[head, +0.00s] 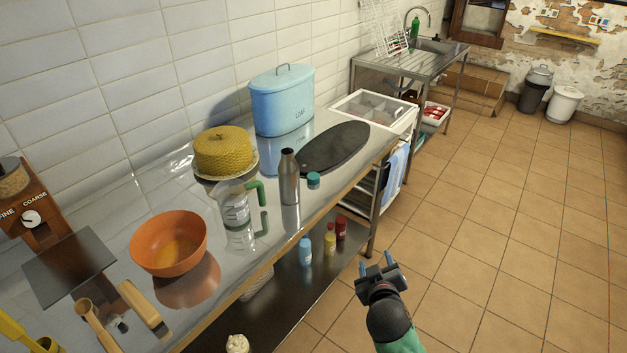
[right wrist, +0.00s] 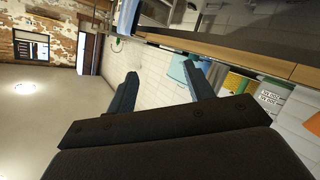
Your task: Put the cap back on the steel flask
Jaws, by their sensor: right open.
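The steel flask (head: 289,178) stands upright on the steel counter (head: 330,190), and its narrow neck looks uncapped. A small teal cap (head: 313,180) sits on the counter just right of the flask, apart from it. My right gripper (head: 375,268) is open and empty, out over the floor in front of the counter, lower right of the flask and cap. In the right wrist view its two fingers (right wrist: 165,95) are spread with nothing between them. My left gripper is not in view.
A measuring jug (head: 235,208) with a green handle stands left of the flask. A dark oval board (head: 335,148), a yellow cake (head: 224,152) and a blue loaf bin (head: 282,100) are behind. An orange bowl (head: 168,243) is nearer. The floor right is clear.

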